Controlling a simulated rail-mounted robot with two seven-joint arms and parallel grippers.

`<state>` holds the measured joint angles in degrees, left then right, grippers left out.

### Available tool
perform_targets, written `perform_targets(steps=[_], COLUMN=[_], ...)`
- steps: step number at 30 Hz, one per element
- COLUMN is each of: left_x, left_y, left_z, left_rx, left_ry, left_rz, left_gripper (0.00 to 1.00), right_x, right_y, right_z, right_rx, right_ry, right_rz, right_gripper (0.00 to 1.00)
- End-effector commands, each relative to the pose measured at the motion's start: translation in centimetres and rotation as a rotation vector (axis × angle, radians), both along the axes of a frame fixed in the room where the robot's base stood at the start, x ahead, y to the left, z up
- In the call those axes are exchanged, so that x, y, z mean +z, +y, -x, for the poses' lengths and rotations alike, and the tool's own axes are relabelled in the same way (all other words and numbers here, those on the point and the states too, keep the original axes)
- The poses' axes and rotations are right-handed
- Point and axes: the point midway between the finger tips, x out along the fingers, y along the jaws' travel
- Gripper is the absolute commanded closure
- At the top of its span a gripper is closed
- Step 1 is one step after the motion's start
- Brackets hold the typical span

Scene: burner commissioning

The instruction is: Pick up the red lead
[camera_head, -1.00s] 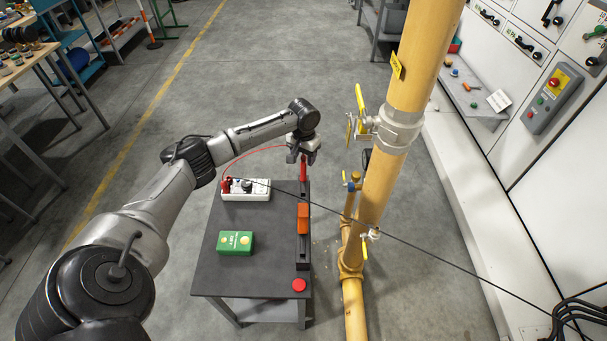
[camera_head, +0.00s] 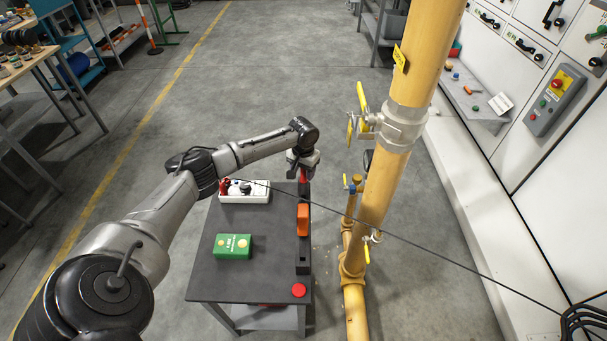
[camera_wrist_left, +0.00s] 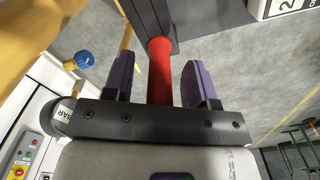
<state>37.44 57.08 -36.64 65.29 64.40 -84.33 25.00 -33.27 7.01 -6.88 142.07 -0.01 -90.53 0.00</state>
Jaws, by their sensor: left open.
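The red lead (camera_wrist_left: 160,72) shows in the wrist view as a red probe handle standing in a black holder (camera_head: 303,252) on the right edge of the dark table. In the head view only a small red part of it shows below my gripper. My left gripper (camera_head: 303,166) is over its upper end. In the wrist view the left gripper (camera_wrist_left: 153,78) is open, its two purple-padded fingers on either side of the red handle, with visible gaps. A red plug (camera_head: 226,184) sits at the left end of the white tester (camera_head: 258,196). My right gripper is not in view.
An orange piece (camera_head: 303,219) stands in the same black holder. A green box (camera_head: 233,246) and a red button (camera_head: 298,290) are on the table (camera_head: 210,278). Yellow pipework (camera_head: 372,205) with valves stands close on the right. A black cable crosses the view.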

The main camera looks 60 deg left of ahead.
Motion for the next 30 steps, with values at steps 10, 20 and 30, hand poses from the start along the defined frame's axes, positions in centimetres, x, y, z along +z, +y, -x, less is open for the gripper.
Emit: perform_targets(steps=[10,20,30], left_x=[0.1,0.1,1.7], left_y=[0.0,0.0,0.0], left_z=[0.0,0.0,0.0], left_rx=[0.000,0.000,0.000], left_ry=[0.000,0.000,-0.002], left_rz=[0.000,0.000,0.000], left_gripper=[0.74,1.00,1.00], right_x=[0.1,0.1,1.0], right_y=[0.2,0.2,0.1], right_z=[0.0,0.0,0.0], right_rx=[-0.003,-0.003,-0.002], right_ry=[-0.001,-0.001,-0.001], right_rz=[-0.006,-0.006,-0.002], right_gripper=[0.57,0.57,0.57])
